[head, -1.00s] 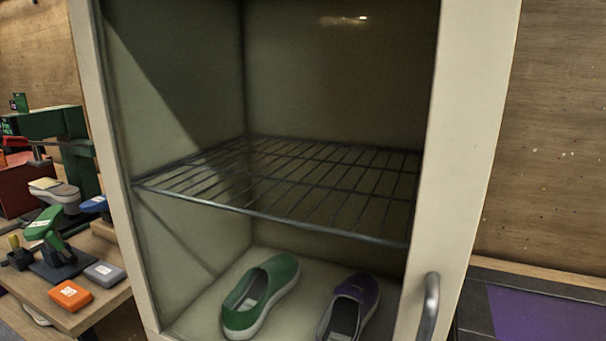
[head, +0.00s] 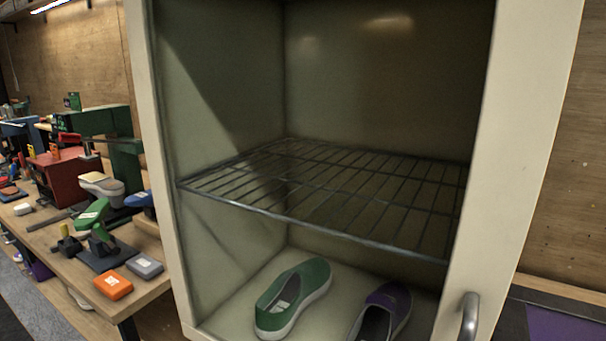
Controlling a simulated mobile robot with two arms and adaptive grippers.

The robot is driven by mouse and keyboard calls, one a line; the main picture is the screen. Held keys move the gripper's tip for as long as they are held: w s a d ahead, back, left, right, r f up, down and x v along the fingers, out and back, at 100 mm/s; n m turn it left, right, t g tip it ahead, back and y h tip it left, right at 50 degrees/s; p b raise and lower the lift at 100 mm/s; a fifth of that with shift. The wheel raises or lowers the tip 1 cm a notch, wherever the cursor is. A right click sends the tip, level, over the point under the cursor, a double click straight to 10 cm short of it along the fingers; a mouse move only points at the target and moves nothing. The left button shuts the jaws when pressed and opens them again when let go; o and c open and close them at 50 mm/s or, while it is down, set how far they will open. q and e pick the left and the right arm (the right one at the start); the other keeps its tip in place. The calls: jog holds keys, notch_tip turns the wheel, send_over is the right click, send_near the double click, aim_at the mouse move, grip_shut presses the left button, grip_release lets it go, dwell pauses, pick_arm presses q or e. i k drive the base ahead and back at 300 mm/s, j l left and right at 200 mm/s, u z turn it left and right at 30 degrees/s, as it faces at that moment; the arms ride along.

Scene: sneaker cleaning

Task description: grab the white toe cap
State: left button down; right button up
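I cannot clearly make out a white toe cap. A small white object (head: 22,209) lies on the wooden workbench at the left, too small to identify. Another pale object (head: 78,299) shows partly below the bench top; what it is cannot be told. A grey shoe-shaped item with a pale top (head: 101,186) stands on the bench. Neither of my grippers is in view.
A cream cabinet (head: 160,170) with a wire shelf (head: 330,195) fills the middle; the shelf is empty. A green shoe (head: 294,297) and a purple shoe (head: 384,308) sit below it. The workbench (head: 68,266) carries orange (head: 113,285) and grey (head: 145,266) blocks.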

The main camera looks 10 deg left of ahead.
aim_at(24, 208)
jog(key=u, duration=1.75)
jog(key=i+j+u, duration=0.35)
jog(key=i, duration=0.75)
jog(key=i+j+u, duration=0.1)
jog(key=i+u, duration=0.3)
jog(key=i, duration=0.7)
jog(key=i+z, duration=0.15)
jog(key=i, duration=0.45)
jog(key=i+j+z, duration=0.1)
jog(key=i, duration=0.5)
jog(key=i+j+z, duration=0.15)
jog(key=i, duration=0.5)
jog(key=i+j+z, duration=0.25)
jog(key=i+z, duration=0.25)
jog(key=i+j+z, duration=0.3)
jog(key=z, duration=0.2)
jog(key=i+j+z, duration=0.25)
jog(key=j+z, duration=0.25)
jog(key=i+j+z, duration=0.15)
jog(key=j+z, duration=0.35)
jog(key=j, duration=0.15)
